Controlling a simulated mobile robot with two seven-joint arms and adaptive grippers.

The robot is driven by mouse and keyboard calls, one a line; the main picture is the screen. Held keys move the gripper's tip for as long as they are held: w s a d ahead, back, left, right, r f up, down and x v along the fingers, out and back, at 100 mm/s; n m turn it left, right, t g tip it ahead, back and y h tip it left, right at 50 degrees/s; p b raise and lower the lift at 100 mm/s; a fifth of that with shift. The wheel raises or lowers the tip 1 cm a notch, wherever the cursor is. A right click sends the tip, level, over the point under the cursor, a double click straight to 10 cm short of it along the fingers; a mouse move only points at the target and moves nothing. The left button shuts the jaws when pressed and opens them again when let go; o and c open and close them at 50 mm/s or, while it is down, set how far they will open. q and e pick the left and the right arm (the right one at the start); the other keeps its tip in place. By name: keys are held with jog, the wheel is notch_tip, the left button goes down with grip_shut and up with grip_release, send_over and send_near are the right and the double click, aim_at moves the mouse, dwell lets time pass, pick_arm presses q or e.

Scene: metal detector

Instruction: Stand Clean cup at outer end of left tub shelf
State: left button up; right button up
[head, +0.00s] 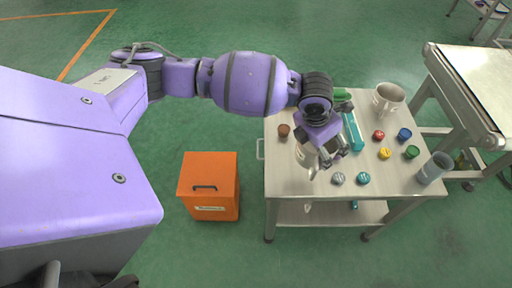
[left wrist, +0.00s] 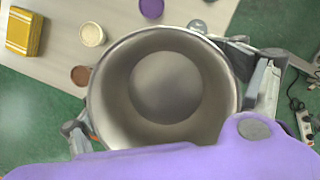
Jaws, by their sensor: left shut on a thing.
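A grey metal cup (head: 304,157) is held by my left gripper (head: 330,156) over the left part of the steel cart table (head: 290,184). In the left wrist view I look into the cup's round open mouth (left wrist: 165,88), with gripper fingers on both sides; its inside looks empty. Whether its base touches the tabletop is unclear. A second, pale grey cup (head: 389,98) stands at the back right of the table. No label shows which cup is the clean one. I cannot pick out the left tub shelf. My right gripper is not in view.
A teal box (head: 354,132) and several small coloured tubs or lids, one brown (head: 284,130), stand on the table, with a tall grey-blue container (head: 434,167) at right. An orange cabinet (head: 208,184) stands left of the table, and another bench (head: 470,85) at right.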

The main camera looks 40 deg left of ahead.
aim_at(308, 143)
pick_arm(q)
jog(key=shift+m+t+h, duration=0.3)
jog(key=shift+m+h, duration=0.2)
jog(key=shift+m, duration=0.3)
jog(key=a, duration=0.1)
jog(key=a+f, duration=0.1)
jog(key=a, duration=0.2)
jog(key=shift+w+f, duration=0.3)
jog(key=shift+w, duration=0.05)
notch_tip(308, 143, down, 9)
jog(key=shift+w+d+f, duration=0.1)
jog(key=shift+f, duration=0.1)
jog(key=o, duration=1.6)
jog(key=shift+f, duration=0.15)
